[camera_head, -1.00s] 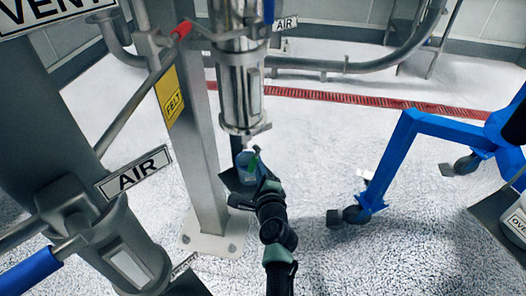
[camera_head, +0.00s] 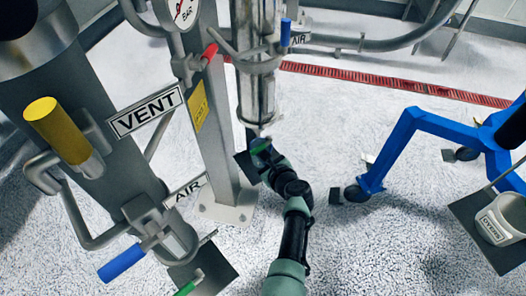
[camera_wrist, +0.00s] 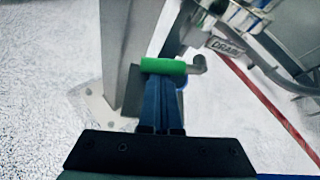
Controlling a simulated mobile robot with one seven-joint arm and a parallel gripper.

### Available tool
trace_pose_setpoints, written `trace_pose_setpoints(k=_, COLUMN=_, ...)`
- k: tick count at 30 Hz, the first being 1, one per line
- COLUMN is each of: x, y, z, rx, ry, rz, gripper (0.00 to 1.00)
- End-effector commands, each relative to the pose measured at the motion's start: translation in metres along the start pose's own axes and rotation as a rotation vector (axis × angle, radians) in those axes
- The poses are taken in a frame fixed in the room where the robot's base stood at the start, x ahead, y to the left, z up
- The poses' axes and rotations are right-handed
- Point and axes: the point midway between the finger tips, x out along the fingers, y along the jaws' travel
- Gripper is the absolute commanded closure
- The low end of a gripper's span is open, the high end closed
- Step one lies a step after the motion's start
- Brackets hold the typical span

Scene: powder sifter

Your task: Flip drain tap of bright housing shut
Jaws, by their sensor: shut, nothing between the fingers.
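The bright housing (camera_head: 256,97) is a shiny metal cylinder hanging beside a grey post in the head view. The green handle (camera_head: 261,146) also shows small below the housing in the head view. My gripper (camera_wrist: 163,84) has its blue fingers shut and empty, with the tips right at the near side of the green handle. Whether they touch it I cannot tell. The gripper hides part of the tap in the head view.
A dull grey housing (camera_head: 88,125) stands at left with a yellow handle (camera_head: 57,130), a blue handle (camera_head: 122,263) and another green handle (camera_head: 188,287). The grey post (camera_head: 217,140) stands close left of my gripper. A blue wheeled frame (camera_head: 400,140) stands right.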

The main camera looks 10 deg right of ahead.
Motion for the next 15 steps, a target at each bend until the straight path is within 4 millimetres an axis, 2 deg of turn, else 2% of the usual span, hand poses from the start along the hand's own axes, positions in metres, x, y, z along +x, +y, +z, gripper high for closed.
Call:
trace_pose_setpoints(k=7, x=0.001, y=-0.002, z=-0.002, rx=-0.003, ry=0.001, rz=-0.002, gripper=1.00)
trace_pose_setpoints(k=15, x=0.001, y=-0.015, z=-0.002, rx=-0.005, ry=0.001, rz=-0.002, gripper=1.00)
